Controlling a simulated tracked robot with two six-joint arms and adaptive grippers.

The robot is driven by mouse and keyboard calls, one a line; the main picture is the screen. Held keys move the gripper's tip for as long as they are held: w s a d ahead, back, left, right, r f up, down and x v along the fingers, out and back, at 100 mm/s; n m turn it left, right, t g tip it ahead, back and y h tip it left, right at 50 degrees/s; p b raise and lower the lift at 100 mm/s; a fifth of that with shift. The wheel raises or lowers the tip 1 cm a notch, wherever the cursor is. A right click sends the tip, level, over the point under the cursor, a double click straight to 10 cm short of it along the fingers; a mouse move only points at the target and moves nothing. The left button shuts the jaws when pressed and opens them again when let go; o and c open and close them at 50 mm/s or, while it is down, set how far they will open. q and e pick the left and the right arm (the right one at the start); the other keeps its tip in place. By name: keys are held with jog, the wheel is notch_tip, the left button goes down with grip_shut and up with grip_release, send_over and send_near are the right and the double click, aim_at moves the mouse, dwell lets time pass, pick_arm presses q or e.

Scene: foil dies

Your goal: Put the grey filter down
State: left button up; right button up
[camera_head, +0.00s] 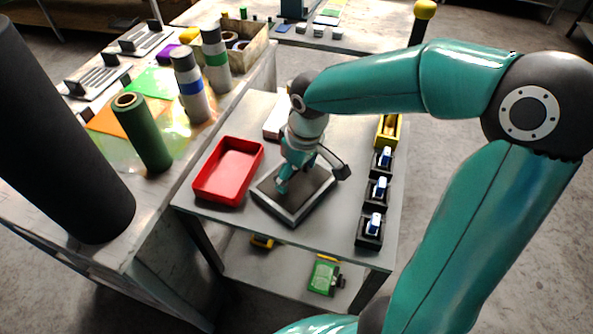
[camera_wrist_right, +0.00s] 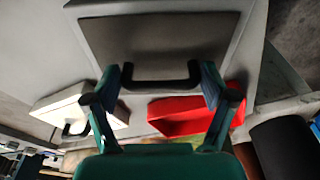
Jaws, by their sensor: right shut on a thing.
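The grey filter (camera_head: 318,197) is a flat, dark grey rectangular panel with a lighter rim, over the middle of the grey cart top. My right gripper (camera_head: 282,186) reaches down over it. In the right wrist view, my right gripper (camera_wrist_right: 161,78) is shut on the filter's black handle (camera_wrist_right: 160,84), with the panel (camera_wrist_right: 160,35) beyond. The panel lies close to the cart top; I cannot tell whether it touches. My left gripper is in neither view.
A red tray (camera_head: 228,171) stands left of the filter, and a white block (camera_head: 277,118) behind it. Black holders with blue-and-white pieces (camera_head: 379,188) line the cart's right side. Rolls, including a green one (camera_head: 146,135), stand on the left bench. The cart's front strip is clear.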

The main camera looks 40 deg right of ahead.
aim_at(303, 186)
jog(key=o, duration=1.2)
jog(key=shift+f, duration=0.1)
notch_tip(303, 186, up, 12)
jog(key=s+p, duration=0.1)
jog(key=shift+s, duration=0.35)
